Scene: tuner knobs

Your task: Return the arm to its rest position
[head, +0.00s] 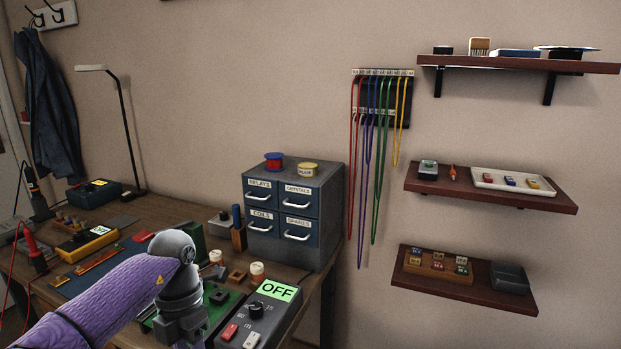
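My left arm, in a purple sleeve, comes in from the lower left over the workbench (150,208). Its grey wrist bends down, and the dark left gripper (182,322) points down at the front of the bench. Its fingertips are not clearly visible, so its opening cannot be told. Just right of it stands a dark tuner box (272,325) with a green display (277,290) reading OFF, a black knob (256,309), a red button (229,332) and a white button (251,340). A green board (220,306) lies partly hidden behind the wrist. My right gripper is out of view.
A blue-grey drawer cabinet (290,215) stands at the bench's right rear. Small jars (257,269) and blocks sit between it and the arm. A red probe (32,248) and a yellow meter (87,243) are at left. Wall shelves (490,188) and hanging cables (384,150) are at right.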

